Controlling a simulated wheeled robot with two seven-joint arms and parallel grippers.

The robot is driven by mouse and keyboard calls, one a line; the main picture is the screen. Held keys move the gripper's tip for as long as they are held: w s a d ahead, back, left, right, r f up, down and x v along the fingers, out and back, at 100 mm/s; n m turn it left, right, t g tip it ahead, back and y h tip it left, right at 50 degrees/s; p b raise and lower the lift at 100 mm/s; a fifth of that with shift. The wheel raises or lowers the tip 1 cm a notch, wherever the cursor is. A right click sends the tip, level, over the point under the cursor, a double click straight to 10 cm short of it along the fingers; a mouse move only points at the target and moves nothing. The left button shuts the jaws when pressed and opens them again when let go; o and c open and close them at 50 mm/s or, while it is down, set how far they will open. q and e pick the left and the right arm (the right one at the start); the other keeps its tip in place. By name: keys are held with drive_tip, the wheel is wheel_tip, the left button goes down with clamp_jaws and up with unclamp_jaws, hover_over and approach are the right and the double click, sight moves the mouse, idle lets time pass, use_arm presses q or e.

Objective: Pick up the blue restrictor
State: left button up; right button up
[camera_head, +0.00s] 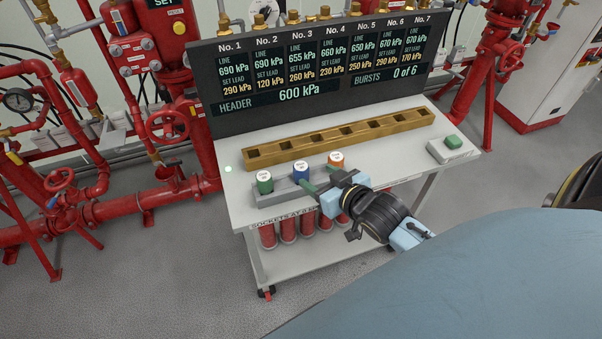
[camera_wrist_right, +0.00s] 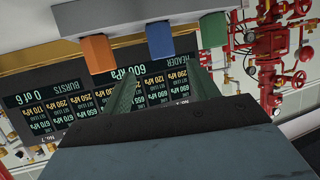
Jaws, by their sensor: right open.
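The blue restrictor (camera_head: 301,173) stands upright in a grey rack (camera_head: 283,190) on the cart, with a white label on its top. The green restrictor (camera_head: 265,183) is to its left and the orange restrictor (camera_head: 336,161) to its right. My right gripper (camera_head: 321,179) is open and empty, just in front of the rack at the blue and orange restrictors. In the right wrist view, the blue restrictor (camera_wrist_right: 160,38) appears between the two green fingers (camera_wrist_right: 168,75), beyond their tips. I see no contact with it. My left gripper is not in view.
A wooden block with several square sockets (camera_head: 340,138) lies behind the rack on the white cart top (camera_head: 237,208). A dark display panel (camera_head: 225,75) stands behind it. A green button box (camera_head: 453,145) is at the right. Red pipes and valves (camera_head: 150,200) stand left.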

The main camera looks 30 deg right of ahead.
sight(305, 171)
drive_tip(key=x, duration=0.8)
drive_tip(key=shift+s+a+f, duration=0.1)
drive_tip(key=shift+a+f, duration=0.15)
drive_tip(key=shift+f, duration=0.05)
drive_tip(key=shift+c, duration=0.4)
drive_tip(key=c, duration=1)
drive_tip(key=shift+r, duration=0.1)
